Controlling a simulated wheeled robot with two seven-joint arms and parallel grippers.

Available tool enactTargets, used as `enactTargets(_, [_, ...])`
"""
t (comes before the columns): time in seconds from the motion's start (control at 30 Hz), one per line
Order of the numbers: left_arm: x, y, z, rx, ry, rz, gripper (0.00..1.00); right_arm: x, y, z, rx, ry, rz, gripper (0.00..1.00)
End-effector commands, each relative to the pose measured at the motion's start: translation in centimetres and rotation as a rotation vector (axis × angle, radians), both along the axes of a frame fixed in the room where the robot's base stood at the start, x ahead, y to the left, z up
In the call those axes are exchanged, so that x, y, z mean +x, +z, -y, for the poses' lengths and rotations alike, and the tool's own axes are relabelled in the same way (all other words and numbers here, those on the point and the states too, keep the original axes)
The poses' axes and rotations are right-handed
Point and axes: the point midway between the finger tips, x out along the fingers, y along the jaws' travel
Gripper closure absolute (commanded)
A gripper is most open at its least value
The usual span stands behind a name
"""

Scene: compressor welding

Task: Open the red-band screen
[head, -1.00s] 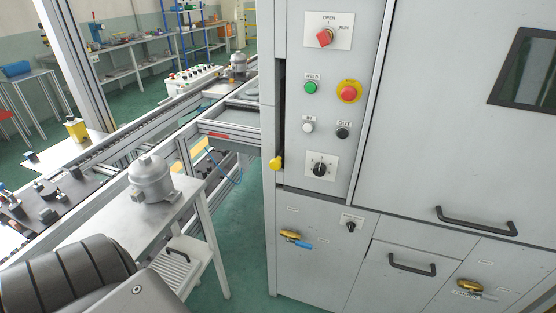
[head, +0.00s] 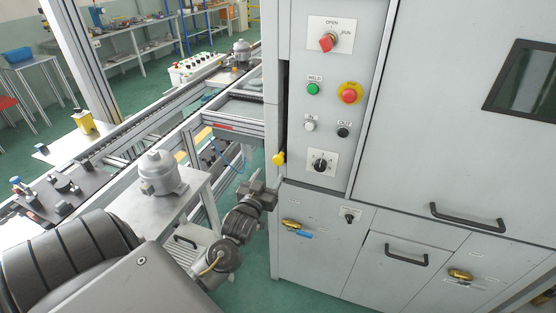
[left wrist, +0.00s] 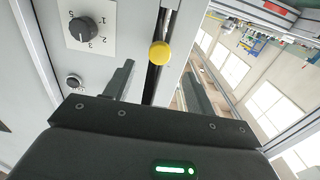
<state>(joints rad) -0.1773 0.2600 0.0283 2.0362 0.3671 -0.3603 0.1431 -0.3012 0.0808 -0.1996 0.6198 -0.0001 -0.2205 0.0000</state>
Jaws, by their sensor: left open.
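A yellow knob (head: 279,158) sits on the left edge of the grey cabinet, by a dark vertical slot. In the left wrist view the yellow knob (left wrist: 159,53) shows beyond and between the two fingers. My left gripper (head: 264,190) is open and empty, just below and left of the knob in the head view, apparently apart from it. Its fingers also show in the left wrist view (left wrist: 158,72). A red strip (head: 222,127) lies on the conveyor frame left of the cabinet. I cannot make out a red-banded screen panel. My right gripper is out of view.
The cabinet's control panel has a red selector (head: 327,42), a red stop button (head: 348,95) and a black dial (head: 320,162). Brass valves (head: 292,225) are low on the cabinet.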

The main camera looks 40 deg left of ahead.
Motion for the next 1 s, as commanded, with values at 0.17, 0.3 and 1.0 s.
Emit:
enactTargets(0.17, [3.4, 0.4, -1.1, 0.003, -0.001, -0.001, 0.44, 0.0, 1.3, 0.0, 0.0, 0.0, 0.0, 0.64])
enactTargets(0.3, [5.7, 0.3, -2.0, 0.002, 0.0, -0.002, 0.44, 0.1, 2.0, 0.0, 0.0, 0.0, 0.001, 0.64])
enactTargets(1.0, [8.5, 0.0, -2.9, 0.001, -0.001, -0.001, 0.57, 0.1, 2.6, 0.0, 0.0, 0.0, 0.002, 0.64])
